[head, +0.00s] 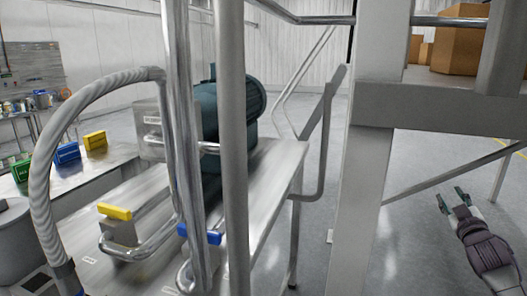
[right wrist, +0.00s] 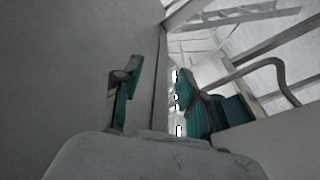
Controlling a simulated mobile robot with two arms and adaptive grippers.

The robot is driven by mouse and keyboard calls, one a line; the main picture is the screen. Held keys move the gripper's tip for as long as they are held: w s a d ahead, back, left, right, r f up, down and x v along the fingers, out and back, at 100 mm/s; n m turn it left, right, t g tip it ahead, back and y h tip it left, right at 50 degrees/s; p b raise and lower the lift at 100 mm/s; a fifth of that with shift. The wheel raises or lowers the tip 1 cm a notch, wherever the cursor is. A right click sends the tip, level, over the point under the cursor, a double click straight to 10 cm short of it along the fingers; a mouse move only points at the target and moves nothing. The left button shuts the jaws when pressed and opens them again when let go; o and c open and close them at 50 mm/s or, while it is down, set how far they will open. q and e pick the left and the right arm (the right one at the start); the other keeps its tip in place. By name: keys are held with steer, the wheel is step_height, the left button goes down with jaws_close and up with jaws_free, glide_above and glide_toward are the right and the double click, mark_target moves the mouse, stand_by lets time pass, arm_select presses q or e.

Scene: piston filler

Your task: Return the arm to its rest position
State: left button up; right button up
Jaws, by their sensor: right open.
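My right gripper (head: 453,200) is at the right side of the head view, at the end of my dark-sleeved arm. Its two fingers are spread and nothing is between them. It hangs over open grey floor, right of the thick grey post and apart from the machine. In the right wrist view the same gripper (right wrist: 156,98) shows its two green-padded fingers apart, with a grey surface and frame bars beyond. My left gripper is not in view.
A piston filler's steel table (head: 262,180) carries a dark motor (head: 228,108), pipes and a yellow-handled valve (head: 116,212). A thick grey post (head: 357,180) stands between the table and my right arm. A cardboard box (head: 458,46) sits on an upper platform. Floor around my right gripper is clear.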

steer(key=s+a+f+g+y, duration=0.1)
steer(key=s+a+f+g, duration=0.3)
steer(key=f, duration=1.2)
steer(key=s+a+f+m+g, duration=0.15)
steer(key=s+f, duration=0.55)
steer(key=f, duration=0.9)
steer(key=s+a+f+g+y, duration=0.1)
steer(key=s+a+f+g, duration=0.3)
steer(key=f, duration=1.2)
steer(key=s+a+f+g+y, duration=0.15)
steer(key=s+a+f, duration=0.35)
steer(key=s+f, duration=0.55)
steer(key=s+a+f+g, duration=0.35)
steer(key=s+f, duration=0.45)
steer(key=s, duration=0.6)
steer(key=s+a+f+g, duration=0.1)
steer(key=s+a+f, duration=0.2)
steer(key=s, duration=0.8)
steer(key=s+a+f+g, duration=0.2)
steer(key=s+a, duration=0.5)
steer(key=s, duration=0.5)
steer(key=shift+s+f+m+y, duration=0.3)
steer(key=shift+f+m+y, duration=0.1)
steer(key=shift+m+y, duration=0.05)
steer(key=shift+g, duration=0.25)
